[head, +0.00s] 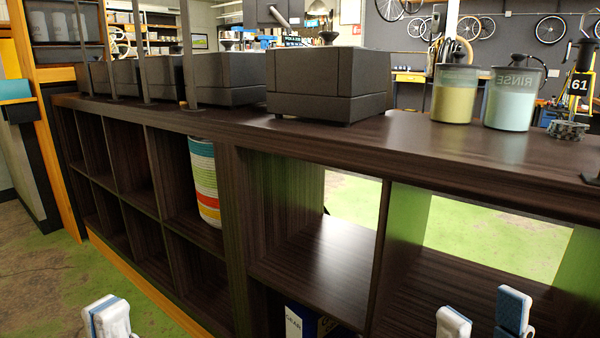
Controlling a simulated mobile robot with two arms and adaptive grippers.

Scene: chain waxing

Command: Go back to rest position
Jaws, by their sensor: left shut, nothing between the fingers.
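My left gripper (108,317) is at the bottom left edge of the head view. Its white and blue-grey fingertips are together, with nothing seen between them. My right gripper (484,318) is at the bottom right, in front of the shelf unit. Its two fingertips stand apart with a gap between them, and nothing shows in the gap. Both grippers are low, below the counter top, and touch nothing that I can see. Most of both arms is out of view.
A dark wooden shelf unit (310,143) crosses the view. On it stand dark grey boxes (329,83), a yellow jar (455,96), a RINSE jar (512,99) and a coiled chain (567,130). A striped cylinder (204,183) sits in a cubby.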

